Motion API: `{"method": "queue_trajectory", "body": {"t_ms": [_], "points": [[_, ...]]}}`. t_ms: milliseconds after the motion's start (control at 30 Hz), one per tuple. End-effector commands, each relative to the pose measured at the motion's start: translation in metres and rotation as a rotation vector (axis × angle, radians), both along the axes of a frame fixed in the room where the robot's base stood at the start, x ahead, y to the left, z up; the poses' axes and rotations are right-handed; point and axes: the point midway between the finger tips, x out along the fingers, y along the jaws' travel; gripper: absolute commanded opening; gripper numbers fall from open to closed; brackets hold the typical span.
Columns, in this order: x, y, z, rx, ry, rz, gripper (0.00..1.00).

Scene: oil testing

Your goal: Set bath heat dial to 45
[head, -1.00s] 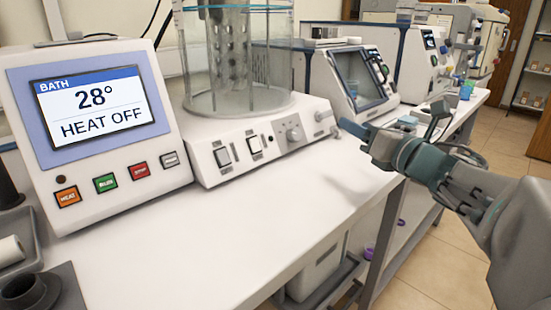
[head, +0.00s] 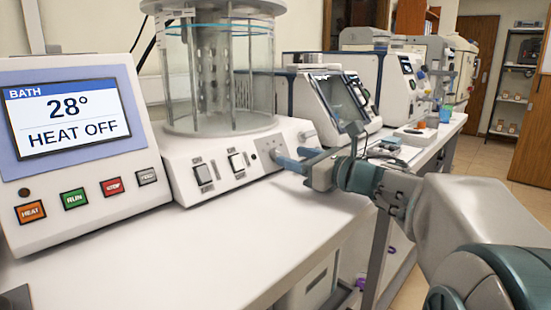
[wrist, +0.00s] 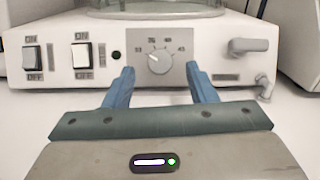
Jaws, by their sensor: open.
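The bath heat dial (wrist: 160,60) is a round pale knob on a grey plate at the front of the bath base (head: 215,165). Its white pointer mark aims up and left, well away from the 45 label at the right end of the scale. My gripper (wrist: 160,70) is open, its two blue fingers apart on either side of the dial in the wrist view, with nothing held. In the head view my gripper (head: 291,156) reaches the bath front and hides the dial. The display (head: 68,118) reads BATH 28° HEAT OFF.
Two rocker switches (wrist: 58,57) sit left of the dial. A grey outlet tap (wrist: 248,46) sticks out to its right. A glass cylinder (head: 218,75) stands on the base. The white bench top (head: 200,240) in front is clear.

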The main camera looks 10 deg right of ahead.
Motion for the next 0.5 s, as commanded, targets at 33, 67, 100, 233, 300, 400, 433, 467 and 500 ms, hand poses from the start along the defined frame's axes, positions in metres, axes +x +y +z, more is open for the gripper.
{"method": "queue_trajectory", "body": {"t_ms": [33,67,100,233,300,400,433,467,500], "points": [[0.007,0.005,-0.001,0.001,0.001,0.002,0.51],[0.010,0.007,-0.001,0.001,0.001,0.002,0.51],[0.014,0.010,-0.001,0.001,0.000,0.001,0.51],[0.022,0.016,-0.001,0.001,0.001,0.000,0.51],[0.024,0.017,0.000,0.001,0.001,0.000,0.51],[0.025,0.018,0.000,0.001,0.001,0.000,0.51],[0.025,0.018,0.000,0.001,0.001,0.000,0.51],[0.025,0.018,0.000,0.001,0.001,0.000,0.51],[0.025,0.018,0.000,0.001,0.000,0.000,0.51]]}}
